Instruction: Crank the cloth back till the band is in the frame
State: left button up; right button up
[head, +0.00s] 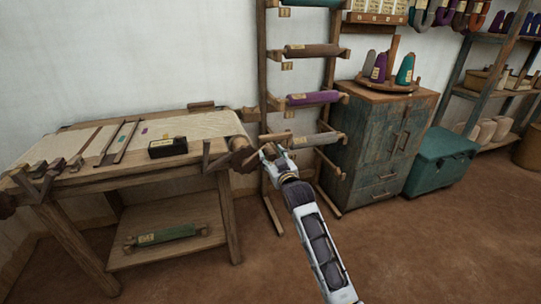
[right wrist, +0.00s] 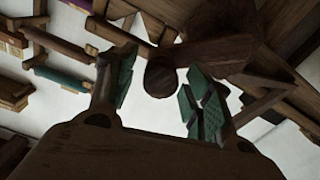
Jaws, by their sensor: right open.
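The pale cloth (head: 195,125) lies over the loom table and runs to the wooden roller (head: 243,143) at its right end. A brown band (head: 76,145) crosses the cloth at the left, and two dark bars (head: 117,143) cross it further right; which marks the frame I cannot tell. My right gripper (head: 268,153) is by the roller's end, where a wooden crank shows poorly. In the right wrist view its green-padded fingers (right wrist: 163,92) stand apart on either side of a round dark wooden handle end (right wrist: 161,78); contact is unclear. My left gripper is out of view.
A rack of rolls (head: 312,97) stands behind the gripper, with a blue-green cabinet (head: 372,148) and teal chest (head: 440,163) to the right. A green roll (head: 166,235) lies on the lower shelf. The front floor is clear.

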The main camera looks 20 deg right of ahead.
jog(key=shift+w, duration=1.15)
grip_shut()
